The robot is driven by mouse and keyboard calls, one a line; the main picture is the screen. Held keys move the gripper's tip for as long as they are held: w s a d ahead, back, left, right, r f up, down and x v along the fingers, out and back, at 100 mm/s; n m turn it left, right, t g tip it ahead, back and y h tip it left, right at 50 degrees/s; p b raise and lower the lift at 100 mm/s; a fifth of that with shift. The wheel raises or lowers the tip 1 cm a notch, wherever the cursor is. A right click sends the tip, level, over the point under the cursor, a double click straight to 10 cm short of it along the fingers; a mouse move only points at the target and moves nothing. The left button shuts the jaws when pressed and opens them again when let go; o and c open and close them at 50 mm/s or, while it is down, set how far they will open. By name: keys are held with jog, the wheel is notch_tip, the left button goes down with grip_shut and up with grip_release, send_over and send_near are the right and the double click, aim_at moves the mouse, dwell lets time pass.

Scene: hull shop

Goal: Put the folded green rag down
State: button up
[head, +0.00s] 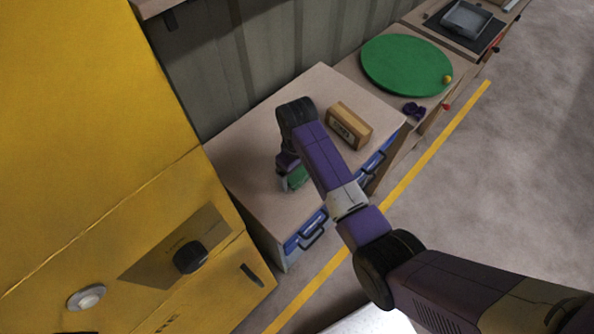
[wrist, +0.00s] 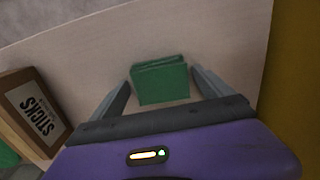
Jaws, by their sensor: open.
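The folded green rag (wrist: 160,80) lies on the pale wooden top of a drawer cabinet (head: 243,150). In the wrist view it sits between the two spread fingers of my gripper (wrist: 162,90), with a gap to the finger on each side. In the head view the rag (head: 296,178) shows partly, beside my gripper (head: 287,172), and my arm covers part of it. My gripper is open and low over the cabinet top.
A round green board (head: 405,62) with a yellow ball (head: 447,79) lies farther back. A yellow cabinet (head: 120,130) stands close on the left.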

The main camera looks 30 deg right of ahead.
aim_at(297, 173)
notch_tip(297, 173, up, 12)
jog(key=shift+r+p, duration=0.15)
jog(key=shift+p, duration=0.15)
dwell(0.6)
